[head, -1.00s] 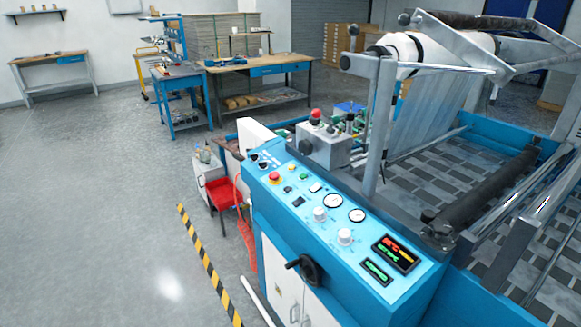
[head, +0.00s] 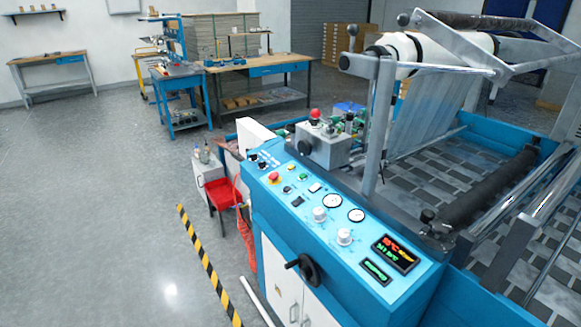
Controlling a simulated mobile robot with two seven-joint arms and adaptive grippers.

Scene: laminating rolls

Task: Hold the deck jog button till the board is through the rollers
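The laminating machine fills the right side of the head view. Its blue control panel (head: 325,262) carries small buttons, including a green button (head: 303,176), a red knob on yellow (head: 274,177), two round gauges and lit displays (head: 395,253). I cannot tell which one is the deck jog button. A grey control box (head: 324,146) with a red button on top stands behind the panel. The dark roller (head: 488,188) lies across the patterned deck (head: 430,165). I cannot make out a separate board at the rollers. Neither of my grippers is in view.
A black-and-yellow floor stripe (head: 208,265) runs in front of the machine. Workbenches (head: 262,68) are at the back. The grey floor at left is clear.

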